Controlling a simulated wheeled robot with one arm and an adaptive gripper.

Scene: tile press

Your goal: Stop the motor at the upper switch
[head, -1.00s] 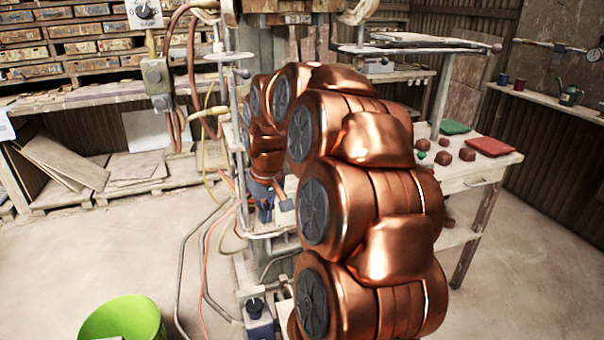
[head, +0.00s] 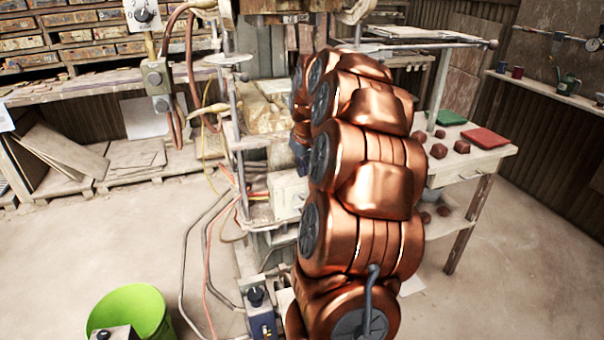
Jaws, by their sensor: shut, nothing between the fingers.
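A grey switch box (head: 156,77) with round knobs hangs on a cable at the upper left of the press. Above it is a pale box with a dial knob (head: 142,13), cut by the top edge of the picture. I cannot read either one's setting. A blue-grey box with a dark knob (head: 257,298) sits low at the foot of the press. My copper arm stands in front of the press, right of these boxes. My gripper is hidden behind the arm, and its fingers do not show.
The press's side post (head: 238,140) stands between the hanging boxes and my arm. Hoses and cables hang beside it. A green bucket (head: 132,310) stands on the floor at lower left. A table with red blocks (head: 480,165) is at right. The left floor is mostly clear.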

